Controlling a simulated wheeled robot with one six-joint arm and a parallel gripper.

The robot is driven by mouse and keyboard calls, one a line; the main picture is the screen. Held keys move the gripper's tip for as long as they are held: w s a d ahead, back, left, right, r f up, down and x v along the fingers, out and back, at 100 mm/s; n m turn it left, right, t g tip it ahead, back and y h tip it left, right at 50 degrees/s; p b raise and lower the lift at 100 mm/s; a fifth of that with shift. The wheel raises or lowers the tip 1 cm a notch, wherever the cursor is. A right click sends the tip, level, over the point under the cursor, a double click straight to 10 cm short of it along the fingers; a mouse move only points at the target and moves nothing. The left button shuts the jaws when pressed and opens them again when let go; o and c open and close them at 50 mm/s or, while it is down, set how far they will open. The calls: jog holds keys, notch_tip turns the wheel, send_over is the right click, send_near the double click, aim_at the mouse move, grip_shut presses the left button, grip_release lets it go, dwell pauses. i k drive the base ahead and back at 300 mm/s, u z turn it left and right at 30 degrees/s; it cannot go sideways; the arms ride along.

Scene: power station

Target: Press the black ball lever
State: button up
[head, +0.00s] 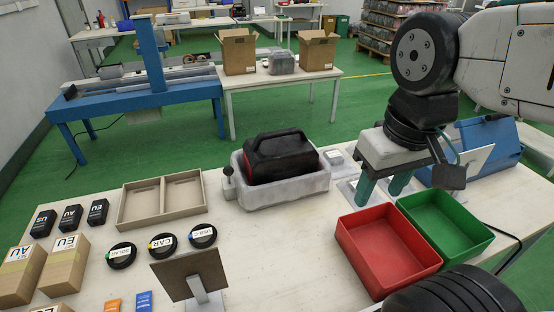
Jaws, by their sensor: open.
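The black ball lever (228,172) stands upright at the left side of a grey block-like holder (285,197) on the table. A black case with a handle and red trim (280,157) sits in that holder. My gripper (382,190) is at the right, pointing down, with its two teal fingers apart and nothing seen between them. It is above the table behind the red bin, well to the right of the lever. The case and holder stand between them in the picture.
A red bin (350,238) and a green bin (482,240) stand at the right. A beige divided tray (161,223) lies left of the lever. Several round black coils (162,246), small black boxes (73,217) and cartons (62,264) are at the left. A tilted plate on a stand (190,273) is in front.

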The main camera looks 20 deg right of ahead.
aim_at(227, 171)
jog(key=k, duration=1.25)
jog(key=u, duration=0.8)
jog(key=i, duration=1.35)
jog(key=z, duration=0.8)
